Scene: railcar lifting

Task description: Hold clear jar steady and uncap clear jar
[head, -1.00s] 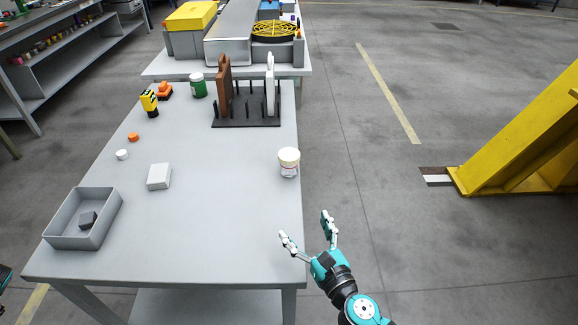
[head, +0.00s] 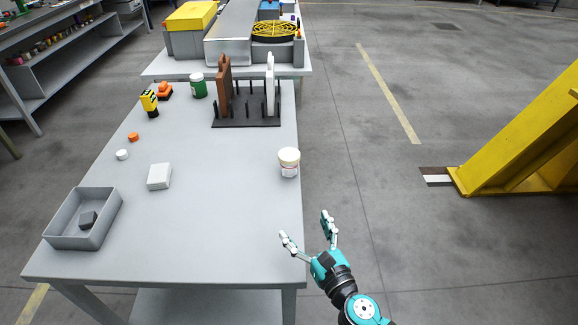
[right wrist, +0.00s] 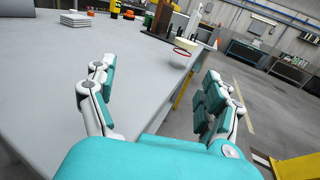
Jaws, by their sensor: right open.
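The clear jar (head: 289,171) stands upright near the right edge of the grey table, with a cream-white cap (head: 289,155) on top. In the right wrist view the jar (right wrist: 180,58) shows ahead, between and beyond the fingers, with its pale cap (right wrist: 186,46) on it. My right gripper (head: 306,226) is open and empty at the table's right edge, nearer than the jar and apart from it. Its spread fingers also show in the right wrist view (right wrist: 160,95). My left gripper does not show in the head view.
A grey bin (head: 62,240) with a dark block, a white box (head: 159,176), and small white and orange caps lie on the left. A dark rack (head: 246,112), a green jar (head: 198,86) and a yellow-black tool (head: 149,103) stand farther back. The table's middle is clear.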

